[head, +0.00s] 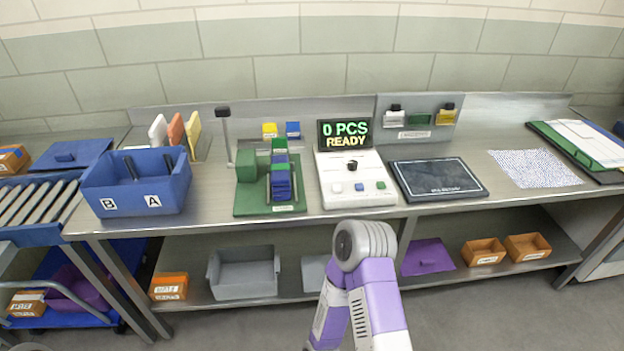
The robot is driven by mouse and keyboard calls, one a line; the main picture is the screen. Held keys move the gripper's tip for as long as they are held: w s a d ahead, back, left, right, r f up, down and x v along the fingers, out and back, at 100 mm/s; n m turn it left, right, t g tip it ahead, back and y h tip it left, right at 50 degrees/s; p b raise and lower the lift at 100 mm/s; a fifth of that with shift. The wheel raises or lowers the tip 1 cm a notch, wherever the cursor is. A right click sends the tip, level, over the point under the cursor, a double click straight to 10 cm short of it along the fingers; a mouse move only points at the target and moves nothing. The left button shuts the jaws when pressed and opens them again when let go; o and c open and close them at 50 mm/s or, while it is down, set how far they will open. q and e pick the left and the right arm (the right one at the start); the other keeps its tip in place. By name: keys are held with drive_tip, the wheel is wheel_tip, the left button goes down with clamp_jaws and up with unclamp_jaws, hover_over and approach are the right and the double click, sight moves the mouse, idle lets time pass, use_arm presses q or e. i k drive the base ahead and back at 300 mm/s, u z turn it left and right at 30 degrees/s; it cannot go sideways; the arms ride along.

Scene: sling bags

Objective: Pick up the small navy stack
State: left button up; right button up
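A small dark blue stack (281,184) sits in a narrow slot of the green fixture (250,207) on the steel bench, left of the display unit. Green pieces (279,145) lie just behind it in the same line. Another small blue item (293,130) stands farther back, beside a yellow one (270,130). Neither gripper shows in the head view. Only a bent purple and white link of my own arm rises at the bottom middle, apart from the stack.
A blue bin (137,184) marked A and B stands left of the fixture. A white counting unit (356,182) reading "0 PCS READY" stands to its right, then a dark pad (437,180). A thin post (225,138) rises behind the fixture. Bare steel lies between bin and fixture.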

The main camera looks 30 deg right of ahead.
sight(280, 166)
drive_tip(key=z, duration=0.7)
drive_tip(key=i, duration=0.45)
